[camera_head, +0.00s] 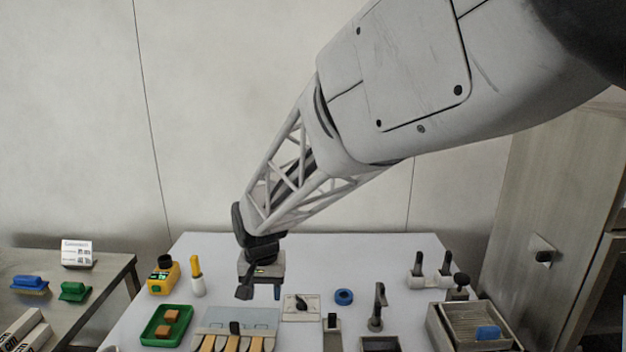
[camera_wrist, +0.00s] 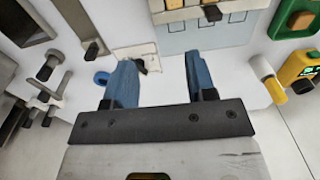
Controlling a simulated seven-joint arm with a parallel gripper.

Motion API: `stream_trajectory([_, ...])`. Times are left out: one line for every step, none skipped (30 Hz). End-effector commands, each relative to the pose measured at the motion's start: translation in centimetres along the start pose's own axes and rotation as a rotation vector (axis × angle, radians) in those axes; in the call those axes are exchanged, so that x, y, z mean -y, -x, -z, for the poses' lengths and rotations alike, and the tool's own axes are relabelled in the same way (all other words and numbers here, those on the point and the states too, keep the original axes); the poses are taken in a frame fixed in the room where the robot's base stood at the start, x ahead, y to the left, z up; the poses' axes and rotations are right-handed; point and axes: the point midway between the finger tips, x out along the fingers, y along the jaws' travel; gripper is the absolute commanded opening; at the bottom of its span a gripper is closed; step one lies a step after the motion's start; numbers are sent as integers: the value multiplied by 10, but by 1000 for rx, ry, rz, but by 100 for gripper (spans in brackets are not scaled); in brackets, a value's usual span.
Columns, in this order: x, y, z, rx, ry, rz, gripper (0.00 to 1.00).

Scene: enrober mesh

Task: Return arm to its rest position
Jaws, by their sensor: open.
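My gripper (camera_head: 260,292) hangs from my arm above the back middle of the white table (camera_head: 205,250) in the head view. In the wrist view, my gripper (camera_wrist: 160,75) shows two blue fingers spread apart with nothing between them. The fingers are clear of the things below as far as the views show. My arm reaches in from the upper right and hides part of the wall behind it.
A green tray (camera_head: 150,335) with orange blocks, a yellow device (camera_head: 163,279) and a yellow-topped bottle (camera_head: 197,279) stand left. A blue ring (camera_head: 344,297), a black-handled tool (camera_head: 377,308) and a metal bin (camera_head: 440,335) stand right. A cabinet (camera_head: 560,215) borders the right.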

Motion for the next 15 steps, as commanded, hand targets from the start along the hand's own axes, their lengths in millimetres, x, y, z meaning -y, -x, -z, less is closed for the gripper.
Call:
stream_trajectory([-15,9,-4,-8,-5,3,51])
stream_trajectory([-23,14,-7,-13,-6,5,51])
stream_trajectory([-34,19,-11,-17,-5,6,51])
stream_trajectory([-42,23,-14,-21,-6,7,51])
stream_trajectory([-49,26,-17,-25,-7,8,51])
stream_trajectory([-60,31,-22,-30,-6,9,51])
stream_trajectory([-67,35,-26,-33,-7,10,51])
stream_trajectory([-75,38,-29,-37,-8,10,51])
stream_trajectory([-84,43,-34,-41,-7,11,51])
stream_trajectory([-92,46,-38,-45,-8,11,51])
stream_trajectory([-99,50,-42,-49,-9,12,51])
stream_trajectory([-108,54,-48,-54,-8,13,51])
stream_trajectory([-116,57,-52,-58,-9,13,51])
stream_trajectory([-123,60,-56,-62,-10,13,51])
stream_trajectory([-131,63,-62,-67,-9,13,51])
